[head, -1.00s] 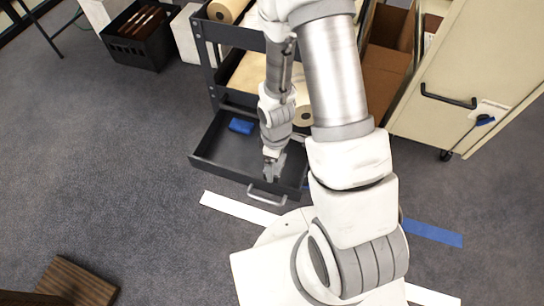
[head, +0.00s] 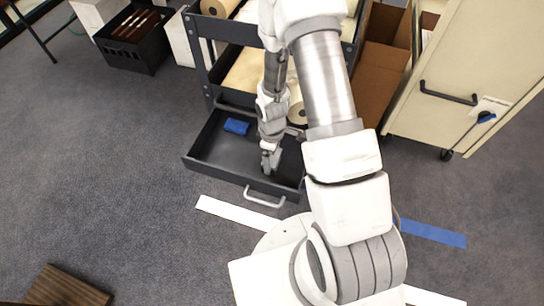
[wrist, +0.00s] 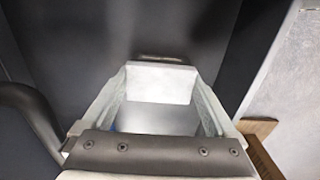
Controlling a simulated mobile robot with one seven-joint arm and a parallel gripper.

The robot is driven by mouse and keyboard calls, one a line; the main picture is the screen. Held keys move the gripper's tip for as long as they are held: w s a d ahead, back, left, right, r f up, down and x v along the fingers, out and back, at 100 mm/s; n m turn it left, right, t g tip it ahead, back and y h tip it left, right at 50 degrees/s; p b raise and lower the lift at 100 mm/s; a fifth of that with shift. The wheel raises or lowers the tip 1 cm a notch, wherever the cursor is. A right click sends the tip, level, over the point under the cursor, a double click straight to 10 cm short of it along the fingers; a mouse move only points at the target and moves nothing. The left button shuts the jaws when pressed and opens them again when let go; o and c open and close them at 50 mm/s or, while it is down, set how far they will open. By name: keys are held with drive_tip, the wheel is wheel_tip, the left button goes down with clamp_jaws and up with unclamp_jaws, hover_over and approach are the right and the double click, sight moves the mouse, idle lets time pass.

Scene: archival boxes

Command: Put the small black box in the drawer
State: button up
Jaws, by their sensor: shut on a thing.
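The open dark drawer (head: 222,175) extends from the bottom of the dark cart, with a pale handle on its front. My gripper (head: 268,168) points down into the drawer's right part, near the front.
A blue item (head: 236,126) lies in the drawer's back left. The dark cart (head: 197,60) stands behind, with rolls on it. An open cardboard box (head: 375,95) and a cream cabinet (head: 455,65) are at the right. A black crate (head: 125,52) is at the back left. Carpet left of the drawer is clear.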

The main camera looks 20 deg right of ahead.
sight(272, 157)
drive_tip(key=shift+f, duration=0.15)
drive_tip(key=o, duration=1)
wheel_tip(272, 157, up, 12)
drive_tip(key=p, duration=0.5)
